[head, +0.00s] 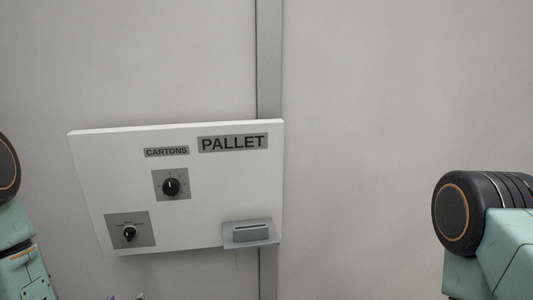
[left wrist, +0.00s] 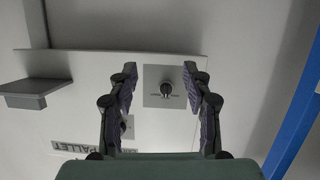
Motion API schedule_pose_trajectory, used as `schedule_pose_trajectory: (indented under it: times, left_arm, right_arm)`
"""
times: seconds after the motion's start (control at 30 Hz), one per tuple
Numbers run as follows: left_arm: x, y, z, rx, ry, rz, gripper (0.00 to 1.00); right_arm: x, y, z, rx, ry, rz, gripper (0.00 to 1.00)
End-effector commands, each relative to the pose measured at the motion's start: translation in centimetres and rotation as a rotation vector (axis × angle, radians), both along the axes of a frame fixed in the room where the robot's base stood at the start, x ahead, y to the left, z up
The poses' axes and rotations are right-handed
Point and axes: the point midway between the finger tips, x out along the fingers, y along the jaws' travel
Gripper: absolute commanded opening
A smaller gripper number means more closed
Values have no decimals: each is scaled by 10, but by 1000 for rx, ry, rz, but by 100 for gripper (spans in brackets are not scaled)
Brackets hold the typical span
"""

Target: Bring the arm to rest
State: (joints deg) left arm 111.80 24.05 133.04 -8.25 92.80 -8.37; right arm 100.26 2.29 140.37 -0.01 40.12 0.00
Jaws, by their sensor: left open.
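My left gripper (left wrist: 160,72) is open in the left wrist view, its two dark fingers apart with nothing between the tips. Its fingertips (head: 125,297) just show at the bottom edge of the head view, below the panel. Behind the fingers is a white wall panel (head: 200,225), which appears upside down in the left wrist view. The panel's lower-left black knob (head: 129,234) shows in the gap between the fingers (left wrist: 166,90); the gripper looks apart from it. My right gripper is out of view; only part of my right arm shows.
The panel carries an upper knob (head: 171,187), a "CARTONS" label (head: 166,152), a "PALLET" label (head: 233,143) and a protruding grey slot holder (head: 250,233). A grey vertical post (head: 269,70) runs behind it. A blue bar (left wrist: 296,125) stands at right in the left wrist view.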

Motion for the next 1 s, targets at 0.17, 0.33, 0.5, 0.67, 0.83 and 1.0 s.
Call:
schedule_pose_trajectory:
  times: [0.17, 0.33, 0.5, 0.67, 0.83, 1.0]
  left_arm:
    - [-43, -30, -81, -93, 332, -53, 49]
    - [-110, -57, -155, -154, 665, -93, 49]
    - [-192, -78, -215, -172, 990, -125, 49]
    - [-252, -86, -253, -141, 1197, -157, 49]
    - [-270, -89, -273, -106, 1241, -191, 49]
    - [-274, -90, -277, -102, 1251, -196, 49]
  right_arm:
    - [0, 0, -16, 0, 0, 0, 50]
    - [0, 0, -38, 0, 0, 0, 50]
    - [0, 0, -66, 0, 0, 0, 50]
    - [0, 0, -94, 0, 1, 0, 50]
    - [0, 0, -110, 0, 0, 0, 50]
    - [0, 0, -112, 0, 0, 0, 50]
